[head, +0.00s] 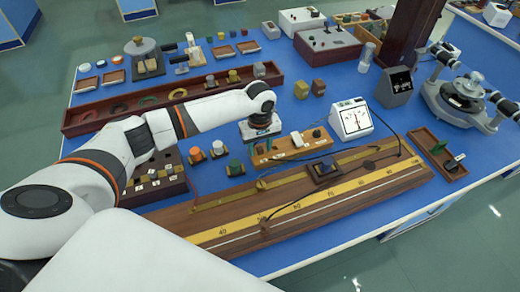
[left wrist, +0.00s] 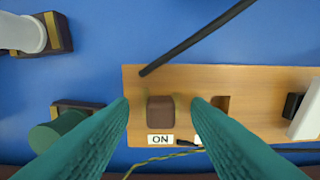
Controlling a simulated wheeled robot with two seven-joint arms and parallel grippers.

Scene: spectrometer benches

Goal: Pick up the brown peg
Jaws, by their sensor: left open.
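The brown peg (left wrist: 160,112) is a small block on a light wooden board (left wrist: 262,80), just above a label reading ON in the left wrist view. My left gripper (left wrist: 158,102) is open, with one green finger on each side of the peg in that view. I cannot tell how far above the peg the fingertips are. In the head view my left gripper (head: 262,136) is over the left part of the same board (head: 292,152). The gripper mostly hides the peg there. My right gripper is not in view.
A green-topped block (left wrist: 65,122) and a white-topped block (left wrist: 30,35) stand left of the board. A black rod or lead (left wrist: 200,36) crosses its edge. A white meter (head: 351,119) stands right of the board, and a long scaled bench (head: 215,232) lies in front.

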